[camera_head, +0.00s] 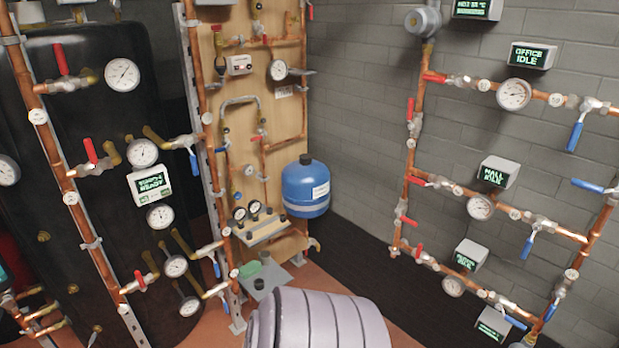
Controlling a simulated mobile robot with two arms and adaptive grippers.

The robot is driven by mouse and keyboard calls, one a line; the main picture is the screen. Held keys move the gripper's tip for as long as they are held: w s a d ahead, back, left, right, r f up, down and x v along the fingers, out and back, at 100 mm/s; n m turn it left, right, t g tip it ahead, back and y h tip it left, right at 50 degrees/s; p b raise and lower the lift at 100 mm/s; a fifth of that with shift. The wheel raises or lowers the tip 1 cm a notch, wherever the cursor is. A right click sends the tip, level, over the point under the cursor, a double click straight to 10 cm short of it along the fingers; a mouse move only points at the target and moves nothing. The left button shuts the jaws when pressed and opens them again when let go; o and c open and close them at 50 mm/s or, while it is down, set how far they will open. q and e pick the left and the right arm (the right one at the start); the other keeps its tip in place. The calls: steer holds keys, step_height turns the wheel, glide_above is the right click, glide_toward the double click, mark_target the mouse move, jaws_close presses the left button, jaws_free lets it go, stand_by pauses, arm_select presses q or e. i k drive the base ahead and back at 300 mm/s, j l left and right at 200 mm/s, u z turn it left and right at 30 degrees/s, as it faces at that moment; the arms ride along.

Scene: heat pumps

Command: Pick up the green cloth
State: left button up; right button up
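A small green thing, likely the green cloth (249,270), lies at the left back of a grey plate (286,280) near the floor, below the wooden board. It is small in the view, so its folds cannot be made out. A dark round thing (259,284) sits close in front of it on the plate. Neither of my grippers shows in the head view.
A blue tank (306,187) hangs above and right of the plate. A wooden board (269,120) with copper pipes and gauges stands behind it. A large dark tank (100,190) with valves stands left.

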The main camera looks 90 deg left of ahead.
mark_target(253, 268)
steer(key=u, duration=3.1)
steer(key=i+l+u, duration=0.1)
steer(key=u, duration=0.3)
steer(key=l+u, duration=0.2)
steer(key=u, duration=0.25)
steer(key=l+u, duration=0.15)
steer(key=u, duration=0.3)
steer(key=l+u, duration=0.15)
steer(key=u, duration=0.25)
steer(key=i, duration=0.05)
